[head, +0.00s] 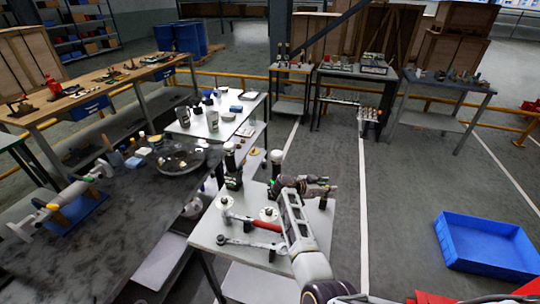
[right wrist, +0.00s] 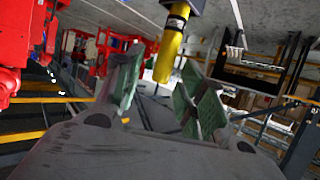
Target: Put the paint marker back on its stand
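A yellow cylinder with a black band, which looks like the paint marker (right wrist: 170,55), shows at the top middle of the right wrist view. Its near end lies over the gap between my right fingers, and I see space on both sides of it. My right gripper (right wrist: 155,95) has its green-padded fingers spread apart. In the head view my right gripper (head: 322,187) is over the far right part of the small front table (head: 215,235). I cannot make out the marker or its stand for sure in the head view. My left gripper is not in view.
A red-handled tool (head: 252,222) and a wrench (head: 250,243) lie on the small table. Dark bottle-like things (head: 231,160) stand at its back edge. A blue crate (head: 485,247) is on the floor at right. Floor between it and the table is clear.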

